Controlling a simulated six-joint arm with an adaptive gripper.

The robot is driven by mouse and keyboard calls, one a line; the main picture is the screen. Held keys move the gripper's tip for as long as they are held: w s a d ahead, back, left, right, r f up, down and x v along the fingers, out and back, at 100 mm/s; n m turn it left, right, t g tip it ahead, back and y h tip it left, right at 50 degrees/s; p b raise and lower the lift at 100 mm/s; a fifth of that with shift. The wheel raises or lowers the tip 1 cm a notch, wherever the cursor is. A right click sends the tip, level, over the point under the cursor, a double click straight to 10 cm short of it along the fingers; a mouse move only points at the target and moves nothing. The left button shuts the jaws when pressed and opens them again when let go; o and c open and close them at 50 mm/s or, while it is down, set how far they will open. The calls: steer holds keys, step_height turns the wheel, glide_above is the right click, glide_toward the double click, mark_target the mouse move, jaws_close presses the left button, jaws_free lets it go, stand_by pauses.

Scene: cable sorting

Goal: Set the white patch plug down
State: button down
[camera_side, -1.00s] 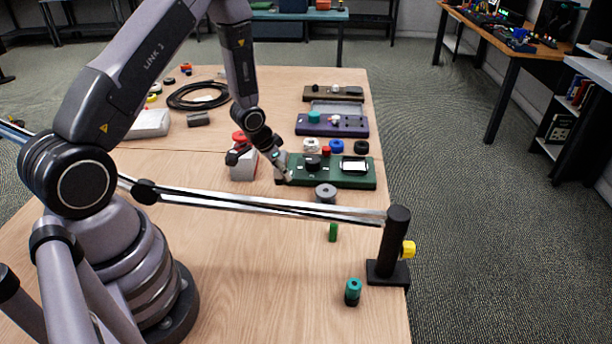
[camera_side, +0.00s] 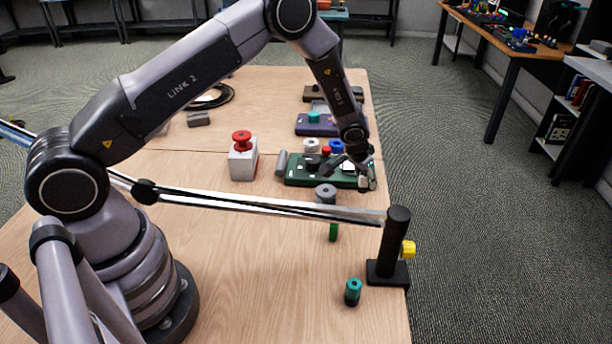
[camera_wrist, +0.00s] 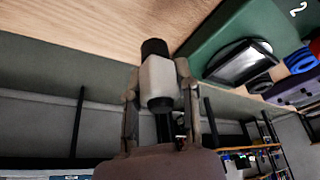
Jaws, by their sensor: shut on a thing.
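My gripper (camera_side: 366,181) is shut on the white patch plug (camera_wrist: 158,78), which has a black end and sits between the two fingers in the wrist view. In the side view the held plug (camera_side: 363,184) is small and partly covered by the fingers. It is at the right end of the green board (camera_side: 305,182), near the table's right edge. The green board also shows in the wrist view (camera_wrist: 213,32), to the right of the plug. I cannot tell whether the plug touches anything below it.
A long metal rail (camera_side: 250,205) crosses in front, ending at a black post (camera_side: 397,240). A grey spool (camera_side: 325,194), a green peg (camera_side: 333,232) and a teal cylinder (camera_side: 353,291) stand nearby. A white box with a red button (camera_side: 242,160) is left of the board.

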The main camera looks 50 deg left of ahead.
mark_target(364, 192)
steer(key=shift+f, duration=2.05)
steer(key=shift+f, duration=0.2)
steer(key=c, duration=0.8)
jaws_free()
steer(key=shift+c, duration=0.2)
steer(key=shift+r, duration=0.2)
